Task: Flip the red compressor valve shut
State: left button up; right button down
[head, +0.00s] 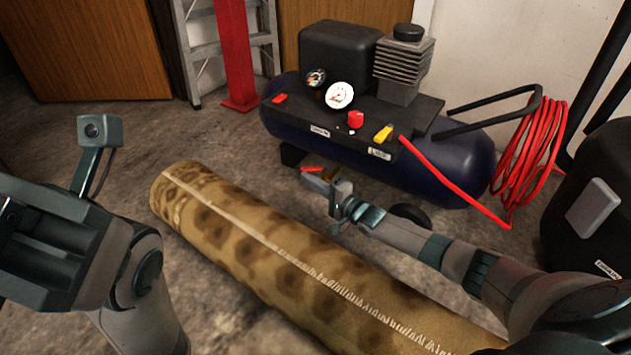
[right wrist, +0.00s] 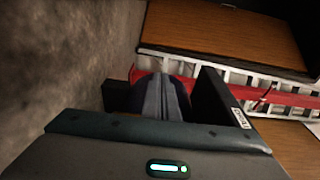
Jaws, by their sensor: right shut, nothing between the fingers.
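The compressor (head: 370,150) has a dark blue tank and a black top deck and stands at the back. A small red lever (head: 311,168) with a brass-coloured part shows low in front of the tank, at the tip of my right gripper (head: 318,177). My right gripper is shut and empty; I cannot tell whether it touches the lever. Its closed fingers (right wrist: 166,97) also show in the right wrist view, where the lever cannot be made out clearly. My left gripper (head: 35,235) is at the left edge, far from the compressor; its fingertips are unclear.
A rolled patterned rug (head: 260,250) lies across the floor in front of the compressor. A red hose coil (head: 530,160) hangs at right beside a black machine (head: 590,210). A red post (head: 236,55) and a ladder (head: 190,50) stand behind.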

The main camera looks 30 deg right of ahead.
aim_at(302, 169)
jog(key=shift+x, duration=0.95)
jog(key=shift+w, duration=0.1)
jog(key=shift+w+d+m+t+h, duration=0.1)
jog(key=shift+w+m+t+h, duration=0.2)
jog(key=shift+w+m+h, duration=0.65)
jog(key=shift+w+n, duration=0.25)
jog(key=shift+w, duration=0.15)
